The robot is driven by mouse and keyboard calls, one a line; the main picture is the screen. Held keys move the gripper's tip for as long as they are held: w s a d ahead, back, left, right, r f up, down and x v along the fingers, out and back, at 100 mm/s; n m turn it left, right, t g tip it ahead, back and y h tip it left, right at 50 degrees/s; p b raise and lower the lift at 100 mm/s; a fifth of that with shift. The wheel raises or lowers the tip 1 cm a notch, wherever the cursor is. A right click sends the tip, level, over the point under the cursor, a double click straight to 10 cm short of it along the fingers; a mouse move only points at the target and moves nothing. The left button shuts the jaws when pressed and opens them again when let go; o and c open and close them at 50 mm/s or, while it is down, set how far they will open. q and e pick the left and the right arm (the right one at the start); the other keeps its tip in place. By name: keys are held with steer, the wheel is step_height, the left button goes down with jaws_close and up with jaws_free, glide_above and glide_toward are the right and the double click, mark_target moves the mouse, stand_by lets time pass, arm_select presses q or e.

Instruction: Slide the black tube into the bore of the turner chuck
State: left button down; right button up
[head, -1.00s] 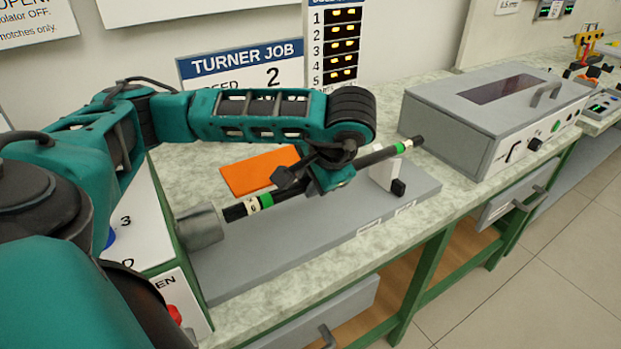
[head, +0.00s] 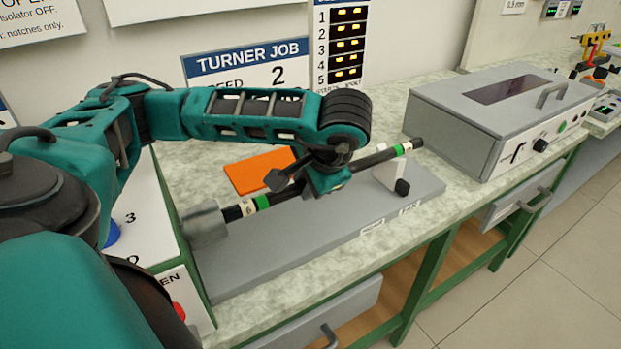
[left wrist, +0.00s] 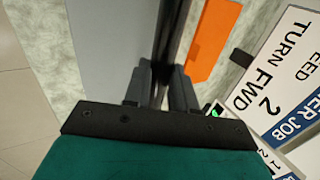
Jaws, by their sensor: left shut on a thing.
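The black tube (head: 285,194) has white and green bands near both ends. My left gripper (head: 318,184) is shut on its middle and holds it above the grey bed, sloping up to the right in the head view. The tube's left end meets the mouth of the grey turner chuck (head: 204,224); how deep it sits in the bore is hidden. In the left wrist view the gripper's fingers (left wrist: 162,78) close around the dark tube (left wrist: 170,35). My right gripper is not in view.
The grey bed (head: 290,248) carries a white post (head: 388,172) with a black knob under the tube's right part. An orange plate (head: 258,172) lies behind. A grey lidded box (head: 490,125) stands to the right. The bench front is clear.

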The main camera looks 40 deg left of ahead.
mark_target(285, 192)
arm_select(q)
steer(key=shift+s+a, duration=0.2)
steer(key=shift+s, duration=0.4)
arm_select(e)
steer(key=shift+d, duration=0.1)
arm_select(q)
steer(key=shift+s+a, duration=0.2)
steer(key=shift+s, duration=0.45)
steer(key=shift+s+a, duration=0.15)
steer(key=shift+s, duration=0.5)
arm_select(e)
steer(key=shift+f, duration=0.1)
arm_select(q)
steer(key=c, duration=0.8)
jaws_free()
steer(key=shift+c, duration=0.2)
steer(key=shift+r, duration=0.1)
